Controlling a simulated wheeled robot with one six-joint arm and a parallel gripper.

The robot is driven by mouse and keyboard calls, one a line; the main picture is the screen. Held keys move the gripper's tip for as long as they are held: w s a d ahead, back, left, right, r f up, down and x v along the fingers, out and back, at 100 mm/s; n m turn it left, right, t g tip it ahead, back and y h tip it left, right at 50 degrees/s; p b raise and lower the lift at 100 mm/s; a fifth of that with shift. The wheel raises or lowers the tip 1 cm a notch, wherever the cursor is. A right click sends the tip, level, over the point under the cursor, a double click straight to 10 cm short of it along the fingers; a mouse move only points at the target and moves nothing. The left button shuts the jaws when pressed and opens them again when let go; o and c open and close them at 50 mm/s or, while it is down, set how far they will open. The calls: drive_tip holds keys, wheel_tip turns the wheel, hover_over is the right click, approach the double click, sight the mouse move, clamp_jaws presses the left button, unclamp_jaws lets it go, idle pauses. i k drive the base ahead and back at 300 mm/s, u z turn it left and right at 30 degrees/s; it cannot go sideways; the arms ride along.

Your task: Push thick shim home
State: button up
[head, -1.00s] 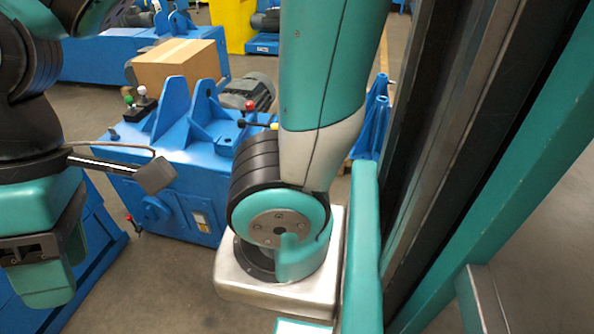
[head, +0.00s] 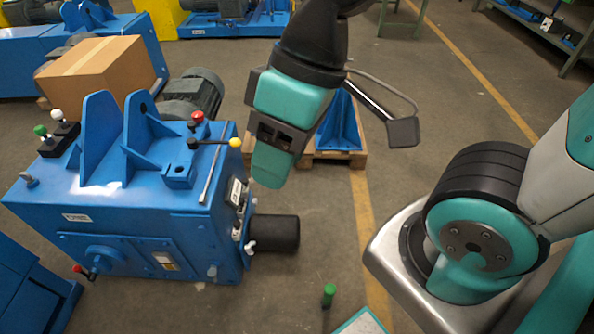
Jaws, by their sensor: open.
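I cannot pick out the thick shim for certain in the head view. The blue drive unit (head: 110,210) stands on the left, with upright brackets on top. A black cylinder (head: 274,232) sticks out of its right side, among small silver fittings (head: 240,205). My gripper (head: 272,160) hangs from the arm at the upper middle, just right of the unit's upper right edge. It points down and slightly left. It is open, with nothing seen in it. A grey block on a bent rod sits at its right side.
Levers with a yellow knob (head: 235,143) and a red knob (head: 197,117) rise from the unit's top. A cardboard box (head: 95,70) and a grey motor (head: 192,95) stand behind. A blue part on a pallet (head: 340,130) is behind my gripper.

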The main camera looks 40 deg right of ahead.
sight(245, 191)
drive_tip(key=z, duration=0.15)
drive_tip(key=k, duration=0.45)
drive_tip(key=z, duration=0.6)
drive_tip(key=i, duration=0.8)
drive_tip(key=u, duration=0.3)
